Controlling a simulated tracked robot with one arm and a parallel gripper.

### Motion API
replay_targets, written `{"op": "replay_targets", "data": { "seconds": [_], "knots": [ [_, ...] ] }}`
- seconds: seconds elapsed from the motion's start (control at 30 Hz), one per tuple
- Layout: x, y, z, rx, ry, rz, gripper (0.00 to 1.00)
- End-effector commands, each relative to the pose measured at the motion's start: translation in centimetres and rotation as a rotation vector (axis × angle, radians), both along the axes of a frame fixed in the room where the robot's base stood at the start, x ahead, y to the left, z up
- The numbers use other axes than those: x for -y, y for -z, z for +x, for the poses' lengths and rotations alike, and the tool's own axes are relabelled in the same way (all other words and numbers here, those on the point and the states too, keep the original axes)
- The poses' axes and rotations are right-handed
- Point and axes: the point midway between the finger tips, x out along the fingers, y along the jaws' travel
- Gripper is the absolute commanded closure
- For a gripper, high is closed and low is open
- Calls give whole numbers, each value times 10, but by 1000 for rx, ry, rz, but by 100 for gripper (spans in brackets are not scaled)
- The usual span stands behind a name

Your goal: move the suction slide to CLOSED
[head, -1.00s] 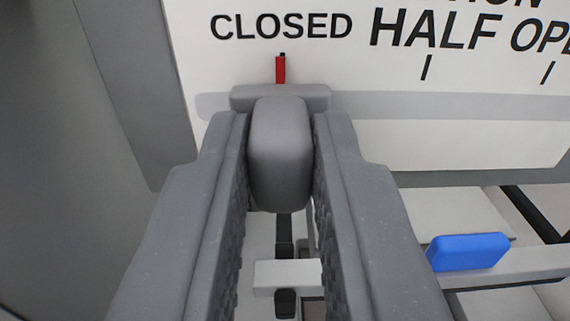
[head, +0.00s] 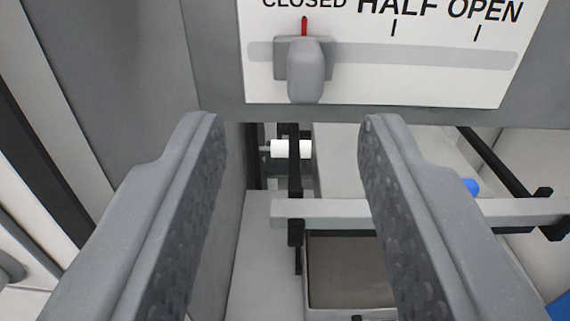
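The suction slide's grey knob (head: 306,72) sits at the left end of its pale grey track (head: 420,56) on the white label panel (head: 385,85). Its red pointer (head: 304,26) stands under the word CLOSED (head: 303,4), which is partly cut off by the top edge. The HALF mark and the OPEN mark are to the right. My gripper (head: 290,125) is open and empty, its fingers wide apart. The fingertips are below the knob in the picture and do not touch it.
Grey walls flank the panel, with a wall (head: 115,60) close on the left. Below the panel are a pale crossbar (head: 420,212), a white cylinder (head: 291,149), black rods and a dark tray (head: 348,270). A small blue part (head: 471,187) shows behind the right finger.

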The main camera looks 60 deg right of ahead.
Motion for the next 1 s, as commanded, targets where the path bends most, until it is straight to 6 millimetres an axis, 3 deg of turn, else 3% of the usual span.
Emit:
{"op": "replay_targets", "data": {
  "seconds": [0.3, 1.0],
  "knots": [
    [-40, 2, -20, -2, -4, 0, 62],
    [-61, 2, -32, -2, -4, 0, 62]
  ]
}}
